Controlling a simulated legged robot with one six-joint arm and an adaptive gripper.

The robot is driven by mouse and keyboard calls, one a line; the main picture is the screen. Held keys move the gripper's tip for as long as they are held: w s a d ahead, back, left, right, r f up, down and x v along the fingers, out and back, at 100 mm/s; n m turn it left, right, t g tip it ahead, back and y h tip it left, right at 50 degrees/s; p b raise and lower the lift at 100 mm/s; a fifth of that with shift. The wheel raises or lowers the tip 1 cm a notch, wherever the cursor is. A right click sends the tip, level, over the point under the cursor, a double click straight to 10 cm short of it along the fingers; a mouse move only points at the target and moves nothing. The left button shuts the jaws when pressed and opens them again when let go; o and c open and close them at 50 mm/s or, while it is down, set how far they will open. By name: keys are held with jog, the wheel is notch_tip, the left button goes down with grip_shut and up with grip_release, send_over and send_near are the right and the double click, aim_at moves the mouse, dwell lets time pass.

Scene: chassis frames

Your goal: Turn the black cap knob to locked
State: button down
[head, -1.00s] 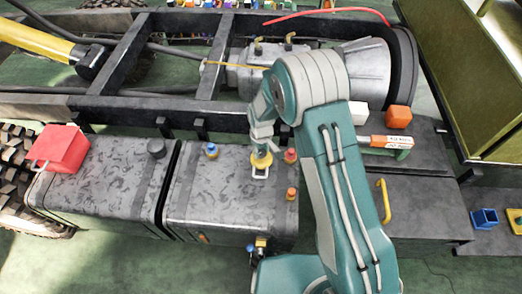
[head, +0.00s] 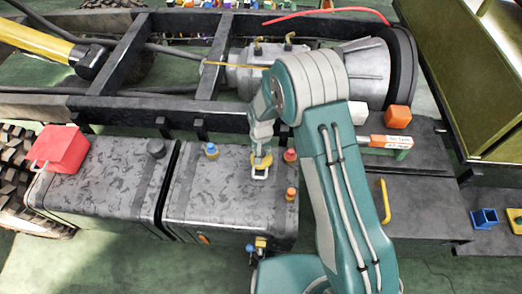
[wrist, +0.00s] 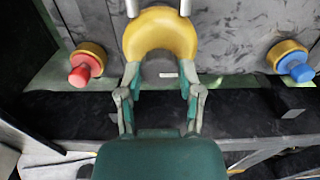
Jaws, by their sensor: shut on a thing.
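The black cap knob (wrist: 160,66) shows in the wrist view as a dark piece with a small white mark. It sits in front of a yellow collar (wrist: 160,32). My gripper (wrist: 159,78) has one finger on each side of the knob and is shut on it. In the head view my gripper (head: 261,152) points down at the yellow collar (head: 262,161) on top of the right grey tank (head: 215,200); the knob itself is hidden there. Lock markings cannot be read.
A red knob (wrist: 80,75) and a blue knob (wrist: 297,66) flank the collar in the wrist view. A pale metal handle (head: 260,177) lies in front of it. Frame rails run behind.

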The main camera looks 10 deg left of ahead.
jog(key=shift+f+m, duration=0.1)
jog(key=shift+m, duration=0.2)
jog(key=shift+c, duration=1.3)
grip_release()
jog(key=shift+a, duration=0.1)
notch_tip(320, 180, up, 12)
